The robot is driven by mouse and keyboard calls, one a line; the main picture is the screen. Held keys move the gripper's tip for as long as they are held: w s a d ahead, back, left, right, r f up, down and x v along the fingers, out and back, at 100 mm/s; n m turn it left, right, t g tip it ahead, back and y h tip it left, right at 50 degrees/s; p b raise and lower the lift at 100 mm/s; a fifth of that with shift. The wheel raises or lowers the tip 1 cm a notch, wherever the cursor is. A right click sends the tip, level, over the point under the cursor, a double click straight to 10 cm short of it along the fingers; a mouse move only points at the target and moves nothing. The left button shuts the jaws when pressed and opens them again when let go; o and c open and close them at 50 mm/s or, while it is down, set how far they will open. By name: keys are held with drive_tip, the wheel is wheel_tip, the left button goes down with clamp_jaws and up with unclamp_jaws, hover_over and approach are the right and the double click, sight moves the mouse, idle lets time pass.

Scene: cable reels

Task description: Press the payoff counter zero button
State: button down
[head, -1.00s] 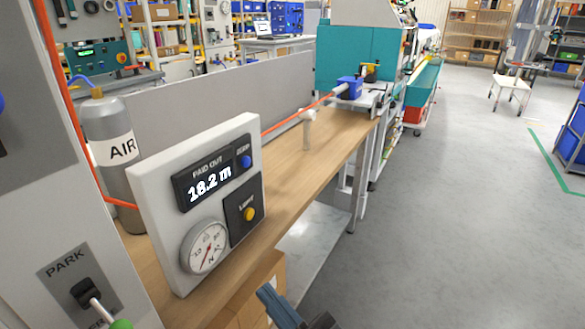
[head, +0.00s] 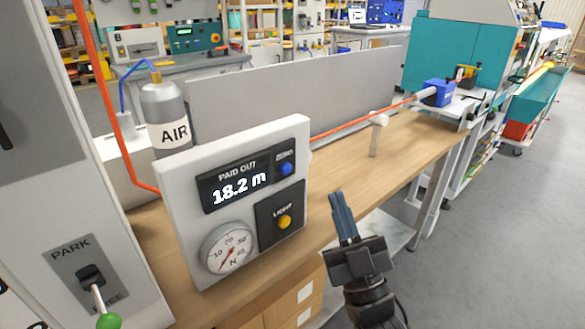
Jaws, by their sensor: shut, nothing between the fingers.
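The payoff counter is the dark "PAID OUT" display (head: 240,187) reading 18.2 m, at the top of an upright white panel (head: 170,210) on the wooden bench. The zero button is the small blue button (head: 286,169) at the display's right end. Its label above is too small to read surely. My gripper (head: 338,198) is in front of the bench, right of the panel and below the blue button's height in the picture. Its fingers are shut and empty, pointing up and away. It appears apart from the panel.
Below the button sit a yellow button (head: 284,222) and a round gauge (head: 228,248). A PARK lever with a green knob (head: 108,321) is at lower left. An orange cable (head: 350,128) runs over a white post (head: 376,136). An AIR cylinder (head: 163,108) stands behind.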

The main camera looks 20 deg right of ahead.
sight(286, 169)
drive_tip(key=w+a+b, duration=0.2)
drive_tip(key=w+a, duration=0.1)
drive_tip(key=w, duration=0.5)
drive_tip(key=shift+w, duration=0.2)
drive_tip(key=shift+b, duration=0.35)
idle(1.7)
drive_tip(key=shift+w, duration=0.4)
drive_tip(key=shift+w+a+b, duration=0.2)
drive_tip(key=shift+w+b, duration=0.15)
drive_tip(key=shift+b, duration=0.15)
idle(0.6)
drive_tip(key=shift+s+d, duration=0.25)
drive_tip(key=shift+s, duration=0.55)
